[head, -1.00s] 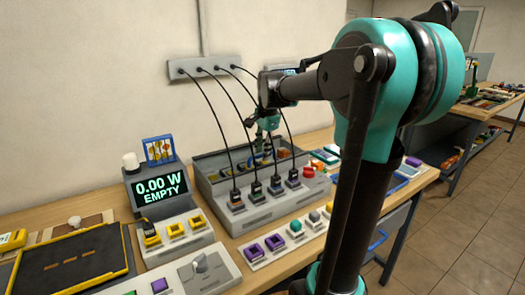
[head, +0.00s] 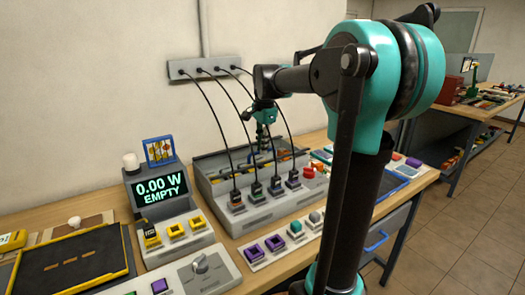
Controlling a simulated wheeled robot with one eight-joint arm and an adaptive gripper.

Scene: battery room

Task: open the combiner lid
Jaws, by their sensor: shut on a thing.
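The combiner is the grey box (head: 262,208) in the middle of the bench, with dark plugs and cables along its sloped front. Its upper part (head: 212,166) shows a shallow bay with coloured parts inside, seen behind the plugs. My gripper (head: 265,146) is small in the head view, pointing down above the rear of this bay. Its jaws are closed; what they hold, likely the lid's edge or handle, is too small to make out. The lid's outline and angle are not clear. A red part (head: 310,172) sits at the box's right end.
Several black cables hang from a wall strip (head: 203,68) to the combiner, close to my gripper. A display reading 0.00 W EMPTY (head: 159,190) stands at left. Purple and green socket blocks (head: 275,243) lie in front. My arm hides part of the right side.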

